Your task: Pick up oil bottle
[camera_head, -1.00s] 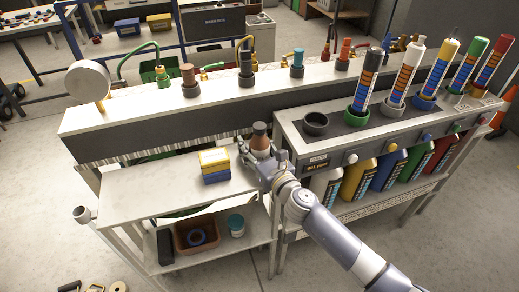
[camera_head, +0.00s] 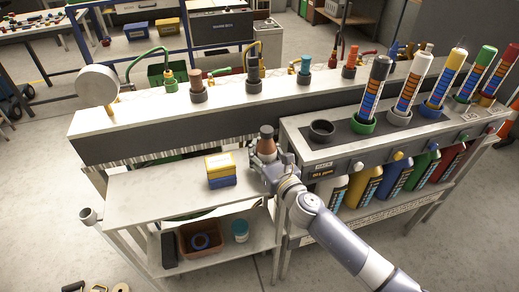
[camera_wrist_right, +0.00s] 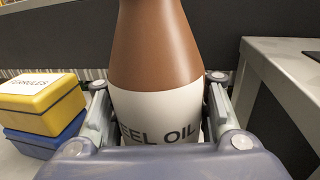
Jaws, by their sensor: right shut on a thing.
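The oil bottle is brown with a white label reading "EEL OIL" in the right wrist view (camera_wrist_right: 162,60). In the head view its brown body and dark cap (camera_head: 266,141) show upright at the right end of the white bench shelf. My right gripper (camera_head: 264,157) is closed around the bottle, one finger on each side, as the right wrist view (camera_wrist_right: 158,118) also shows. The bottle's base is hidden, so I cannot tell whether it touches the shelf. My left gripper is not in view.
A yellow box on a blue box (camera_head: 220,169) stands left of the bottle. The grey rack (camera_head: 345,147) with several upright tubes and coloured bottles below is close on the right. A brown bin (camera_head: 200,238) and a teal-lidded jar (camera_head: 239,228) sit on the lower shelf.

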